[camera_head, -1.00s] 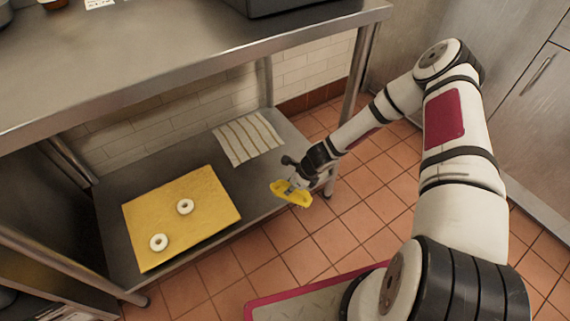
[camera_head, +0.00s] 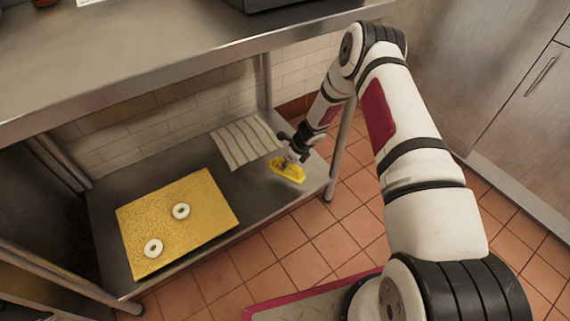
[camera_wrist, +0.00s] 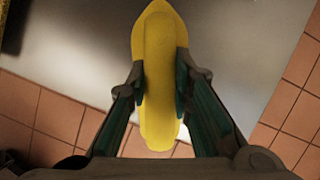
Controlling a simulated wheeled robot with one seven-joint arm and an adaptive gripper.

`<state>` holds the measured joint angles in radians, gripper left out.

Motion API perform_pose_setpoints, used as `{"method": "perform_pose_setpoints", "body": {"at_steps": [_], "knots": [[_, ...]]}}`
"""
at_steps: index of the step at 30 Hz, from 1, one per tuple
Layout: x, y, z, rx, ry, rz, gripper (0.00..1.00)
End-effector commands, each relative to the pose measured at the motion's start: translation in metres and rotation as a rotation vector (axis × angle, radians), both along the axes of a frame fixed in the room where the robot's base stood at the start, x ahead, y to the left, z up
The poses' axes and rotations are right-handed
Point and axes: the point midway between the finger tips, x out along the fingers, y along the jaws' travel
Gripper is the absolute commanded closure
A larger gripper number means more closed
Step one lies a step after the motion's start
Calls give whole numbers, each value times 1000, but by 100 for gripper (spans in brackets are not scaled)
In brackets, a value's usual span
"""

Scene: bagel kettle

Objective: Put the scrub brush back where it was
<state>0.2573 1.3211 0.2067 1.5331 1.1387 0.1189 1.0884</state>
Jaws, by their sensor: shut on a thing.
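The yellow scrub brush (camera_head: 287,170) is in my gripper (camera_head: 291,158), over the right part of the lower metal shelf (camera_head: 262,192). In the wrist view the brush (camera_wrist: 158,75) lies lengthwise between the two fingers of my gripper (camera_wrist: 160,88), which press on its sides. The brush's underside is hidden, so I cannot tell whether it touches the shelf.
A striped cloth (camera_head: 245,142) lies just left of the brush, at the back. A yellow board (camera_head: 205,200) with two white rings, bagels by their look (camera_head: 181,211), lies further left. A table leg (camera_head: 343,150) stands right of my gripper. The upper tabletop (camera_head: 150,60) overhangs the shelf.

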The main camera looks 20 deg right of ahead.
Motion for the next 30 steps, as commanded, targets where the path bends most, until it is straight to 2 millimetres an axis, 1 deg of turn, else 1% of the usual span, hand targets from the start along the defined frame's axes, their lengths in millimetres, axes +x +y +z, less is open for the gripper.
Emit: {"method": "perform_pose_setpoints", "body": {"at_steps": [1,4,13,15,19,30], "knots": [[8,2,2,-3,-5,8,100],[19,-1,-1,-2,-5,3,100],[34,-3,-2,-3,-3,5,100],[32,-3,-17,0,0,1,100],[32,-3,-35,0,-1,2,100],[32,-3,-39,0,-1,2,100]]}}
